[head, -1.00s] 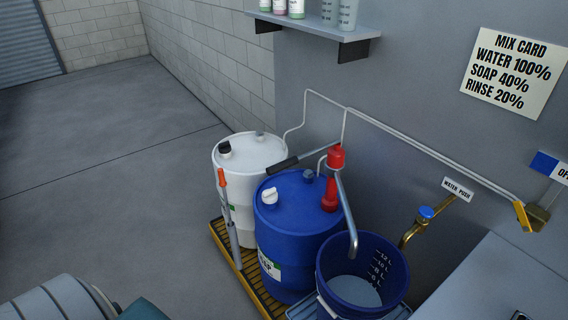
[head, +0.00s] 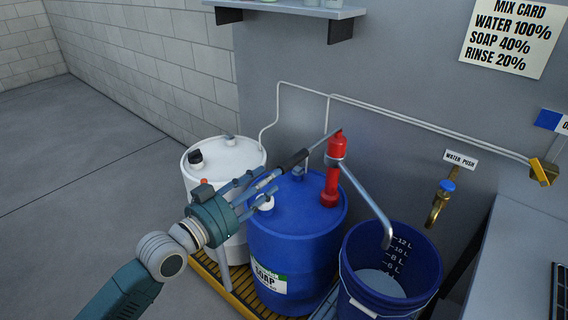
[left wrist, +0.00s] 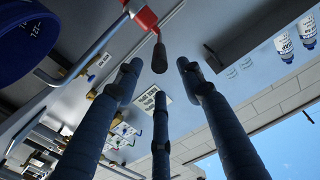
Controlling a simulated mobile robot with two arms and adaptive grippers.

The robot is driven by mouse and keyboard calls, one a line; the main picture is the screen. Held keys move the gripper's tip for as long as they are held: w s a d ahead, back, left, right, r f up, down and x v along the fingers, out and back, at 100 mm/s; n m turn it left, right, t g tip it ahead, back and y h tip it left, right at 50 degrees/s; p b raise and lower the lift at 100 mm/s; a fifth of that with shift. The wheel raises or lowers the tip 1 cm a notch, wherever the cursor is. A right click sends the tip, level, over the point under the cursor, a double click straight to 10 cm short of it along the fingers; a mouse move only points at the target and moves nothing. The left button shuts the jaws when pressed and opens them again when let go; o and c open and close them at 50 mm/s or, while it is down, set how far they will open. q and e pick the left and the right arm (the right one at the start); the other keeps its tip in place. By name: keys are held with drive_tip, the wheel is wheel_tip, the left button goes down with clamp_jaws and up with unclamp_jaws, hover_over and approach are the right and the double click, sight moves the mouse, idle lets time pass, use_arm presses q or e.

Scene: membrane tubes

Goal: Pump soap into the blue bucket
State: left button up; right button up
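The blue bucket (head: 392,283) stands at the lower right, with litre marks inside and some pale liquid at its bottom. The blue soap drum (head: 297,240) stands left of it. A red pump (head: 333,172) rises from the drum, and its grey spout (head: 362,200) ends over the bucket. The pump's lever slopes down left to a black grip (head: 293,160). My left gripper (head: 268,184) is open just beside this grip. In the left wrist view the grip (left wrist: 159,57) lies just beyond the spread fingertips (left wrist: 158,75), apparently not held. My right gripper is not in view.
A white drum (head: 232,160) stands behind my left gripper, and both drums are on a yellow grated pallet (head: 236,293). A brass water tap (head: 437,205) sticks out right of the pump. A shelf (head: 290,10) is above. Floor at left is clear.

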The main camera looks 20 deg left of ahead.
sight(293, 161)
use_arm(q)
drive_tip(key=p+x, duration=0.1)
drive_tip(key=x, duration=0.9)
drive_tip(key=shift+w+d+p, duration=0.1)
drive_tip(key=shift+p, duration=0.25)
drive_tip(key=shift+w+f, duration=0.1)
drive_tip(key=shift+c, duration=0.3)
drive_tip(key=c, duration=0.8)
clamp_jaws()
